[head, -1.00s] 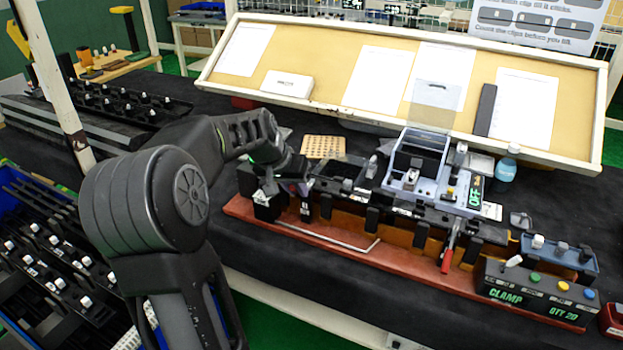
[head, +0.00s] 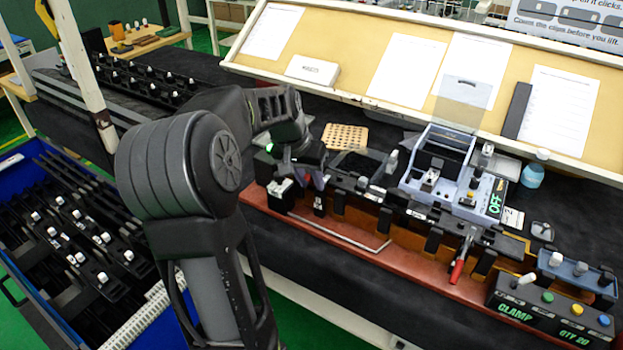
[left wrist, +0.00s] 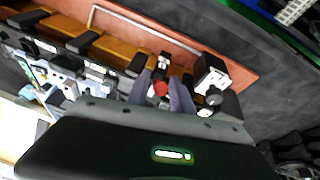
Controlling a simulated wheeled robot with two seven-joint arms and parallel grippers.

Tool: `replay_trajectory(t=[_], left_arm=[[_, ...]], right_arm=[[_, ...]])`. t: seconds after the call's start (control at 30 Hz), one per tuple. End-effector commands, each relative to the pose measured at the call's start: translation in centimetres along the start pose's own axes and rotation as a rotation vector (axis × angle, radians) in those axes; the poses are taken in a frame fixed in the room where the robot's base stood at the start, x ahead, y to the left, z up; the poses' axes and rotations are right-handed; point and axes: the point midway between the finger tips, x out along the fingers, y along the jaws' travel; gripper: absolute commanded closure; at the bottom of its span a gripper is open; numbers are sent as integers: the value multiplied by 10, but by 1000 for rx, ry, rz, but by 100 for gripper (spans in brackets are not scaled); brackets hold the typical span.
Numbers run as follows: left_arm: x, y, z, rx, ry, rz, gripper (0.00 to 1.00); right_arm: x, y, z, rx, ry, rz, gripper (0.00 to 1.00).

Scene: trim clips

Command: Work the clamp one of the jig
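The jig is a long reddish-brown base (head: 400,262) with a row of black fixtures along a dark rail. A small black clamp with a red tip stands near its left end; in the left wrist view the red tip (left wrist: 160,88) shows between my fingers. My left gripper (head: 312,181) is low over that end; in the left wrist view its two fingers (left wrist: 164,88) stand apart either side of the red tip, with no clear contact. A second clamp with a red handle (head: 457,270) points down and forward farther right. My right gripper is not in view.
A black box with a white top (head: 281,188) stands left of my gripper. A grey device showing OFF (head: 495,205) sits behind the jig. A control box reading CLAMP, QTY 20 (head: 545,318) stands at the right. A blue crate (head: 60,310) is at lower left.

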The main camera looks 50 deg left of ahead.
Motion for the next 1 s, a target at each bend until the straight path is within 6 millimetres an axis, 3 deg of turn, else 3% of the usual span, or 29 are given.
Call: replay_trajectory(t=[0.1, 0.47, 0.8, 1.0], left_arm=[[0, 0, 0, 0, 0, 1, 63], [-6, 1, -1, 1, 2, 1, 63], [-56, 0, -1, 1, 5, 0, 63], [-76, 0, 0, 0, 1, 1, 63]], right_arm=[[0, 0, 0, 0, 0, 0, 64], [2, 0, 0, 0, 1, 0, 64], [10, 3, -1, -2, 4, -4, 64], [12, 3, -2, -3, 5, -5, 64]])
